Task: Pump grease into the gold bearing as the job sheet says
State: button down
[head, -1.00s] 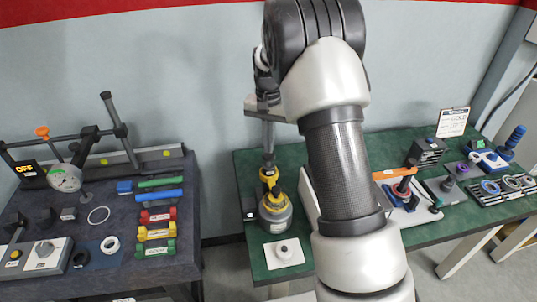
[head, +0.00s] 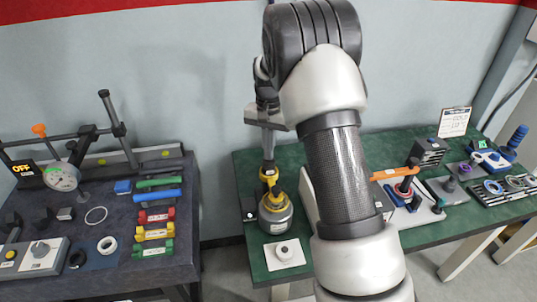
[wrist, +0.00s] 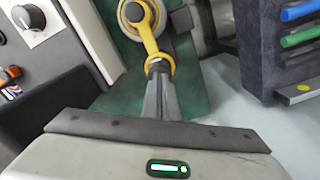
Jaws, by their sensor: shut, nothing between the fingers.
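My gripper (head: 268,164) points straight down over the green table, its shut fingers empty. Its tips are at the upper yellow part of a grey, yellow-topped pump can (head: 275,216). In the wrist view the fingertips (wrist: 158,68) meet the ring end of a yellow lever (wrist: 146,36); I cannot tell how firmly they touch. The job sheet (head: 455,122) stands at the back right, its writing too small to read surely. Several rings lie on a dark tray (head: 508,199) at the far right; I cannot make out which bearing is gold.
A white plate with a knob (head: 284,253) lies in front of the can. My arm hides the table's middle. An orange-armed fixture (head: 403,187) stands to its right. The dark left table holds a dial gauge (head: 62,177) and several coloured blocks. A floor gap separates the tables.

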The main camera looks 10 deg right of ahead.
jog(key=shift+r+p, duration=1.25)
jog(key=shift+r, duration=0.45)
jog(key=shift+f, duration=0.2)
jog(key=shift+f+b, duration=0.95)
jog(key=shift+f, duration=0.6)
jog(key=shift+r+p, duration=1.15)
jog(key=shift+r, duration=0.6)
jog(key=shift+r+p, duration=2.1)
jog(key=shift+r, duration=0.9)
jog(key=shift+r, duration=0.1)
